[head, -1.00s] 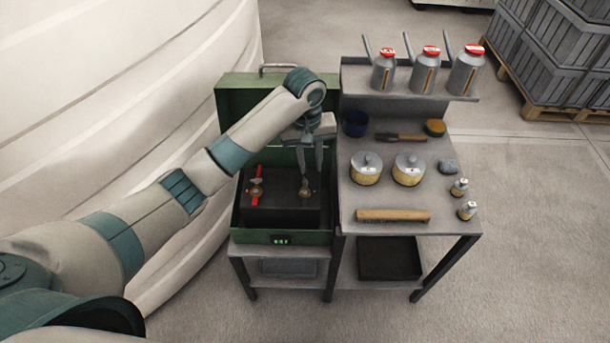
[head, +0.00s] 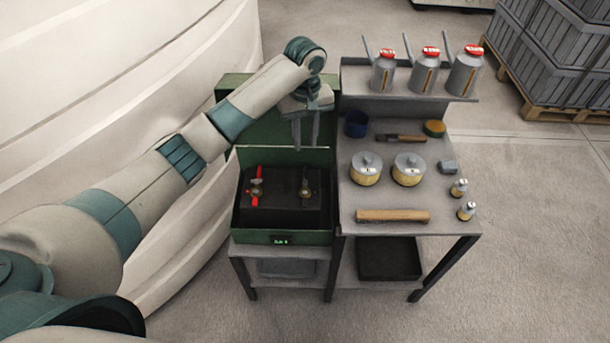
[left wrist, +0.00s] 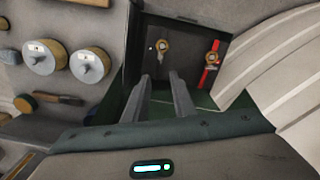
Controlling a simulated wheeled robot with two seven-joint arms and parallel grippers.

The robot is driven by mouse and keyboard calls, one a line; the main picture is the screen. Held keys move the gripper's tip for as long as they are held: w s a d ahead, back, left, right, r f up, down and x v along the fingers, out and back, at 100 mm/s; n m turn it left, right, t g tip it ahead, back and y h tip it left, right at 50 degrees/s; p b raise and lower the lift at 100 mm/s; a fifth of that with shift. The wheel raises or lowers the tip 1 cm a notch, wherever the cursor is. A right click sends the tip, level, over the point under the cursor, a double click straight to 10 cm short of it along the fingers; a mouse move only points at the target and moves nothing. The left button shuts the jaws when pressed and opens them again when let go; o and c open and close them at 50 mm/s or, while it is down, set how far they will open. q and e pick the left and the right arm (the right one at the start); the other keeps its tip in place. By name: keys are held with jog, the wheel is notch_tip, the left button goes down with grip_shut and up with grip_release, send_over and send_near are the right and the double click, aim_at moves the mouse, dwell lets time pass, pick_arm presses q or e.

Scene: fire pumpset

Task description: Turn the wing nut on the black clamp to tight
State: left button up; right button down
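A black battery (head: 283,213) sits in an open green box (head: 268,236). The black clamp with its brass wing nut (head: 305,191) is on the battery's right post. The red clamp (head: 257,188) is on the left post. In the left wrist view the brass nut of the black clamp (left wrist: 162,46) is left of the red clamp (left wrist: 211,60). My left gripper (head: 306,147) is above and behind the black clamp, clear of it, with its fingers pointing down. In the left wrist view its fingers (left wrist: 164,86) are apart with nothing between them. My right gripper is out of view.
The box's raised green lid (head: 240,88) stands behind the battery. A grey bench (head: 390,214) on the right holds lidded pots, a brush and a wooden handle (head: 392,216). Grey canisters (head: 424,75) stand on its upper shelf. A large pale curved surface (head: 120,100) fills the left.

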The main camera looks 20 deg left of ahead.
aim_at(305, 180)
pick_arm(q)
notch_tip(305, 180, down, 16)
jog(key=p, duration=0.2)
jog(key=shift+f+p, duration=0.1)
jog(key=shift+p, duration=0.25)
grip_shut()
